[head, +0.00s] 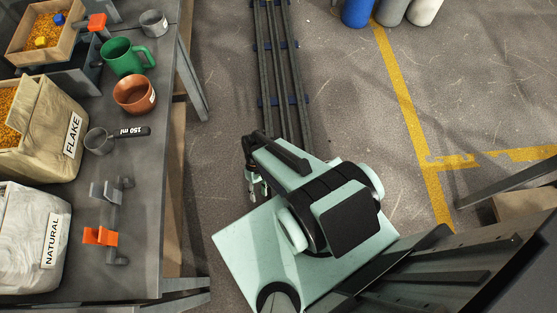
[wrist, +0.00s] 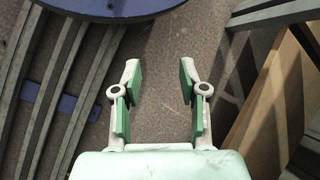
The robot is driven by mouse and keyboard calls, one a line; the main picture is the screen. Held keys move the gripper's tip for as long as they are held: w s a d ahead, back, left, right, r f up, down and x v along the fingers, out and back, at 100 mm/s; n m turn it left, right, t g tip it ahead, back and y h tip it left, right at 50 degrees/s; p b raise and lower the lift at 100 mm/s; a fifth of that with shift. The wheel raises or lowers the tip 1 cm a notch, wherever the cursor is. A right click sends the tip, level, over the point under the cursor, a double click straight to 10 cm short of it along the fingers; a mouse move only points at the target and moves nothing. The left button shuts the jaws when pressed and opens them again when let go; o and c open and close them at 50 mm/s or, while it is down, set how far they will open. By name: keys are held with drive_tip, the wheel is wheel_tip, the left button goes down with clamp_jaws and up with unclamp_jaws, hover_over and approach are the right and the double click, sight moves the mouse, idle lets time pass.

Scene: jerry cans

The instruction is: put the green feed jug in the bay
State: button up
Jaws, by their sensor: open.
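The green feed jug (head: 128,57) stands on the grey table (head: 146,195) at the left in the head view, near the table's far end. Its handle points right. My gripper (head: 257,186) is over the floor beside the rail, to the right of the table and well apart from the jug. In the wrist view my gripper (wrist: 159,75) is open, with nothing between its green-padded fingers. The jug does not show in the wrist view. I cannot tell which place is the bay.
A copper-coloured pot (head: 134,95), a measuring scoop (head: 98,141) and a grey cup (head: 153,23) stand near the jug. A FLAKE sack (head: 60,125), a NATURAL sack (head: 30,240) and an orange bracket (head: 100,236) are also on the table.

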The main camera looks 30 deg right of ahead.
drive_tip(key=shift+o, duration=0.6)
drive_tip(key=s+d+m+g+h, duration=0.1)
drive_tip(key=s+d+h, duration=0.2)
drive_tip(key=s, duration=0.4)
drive_tip(key=shift+s+d+f, duration=0.4)
drive_tip(key=shift+d+f, duration=0.05)
drive_tip(key=shift+d, duration=0.2)
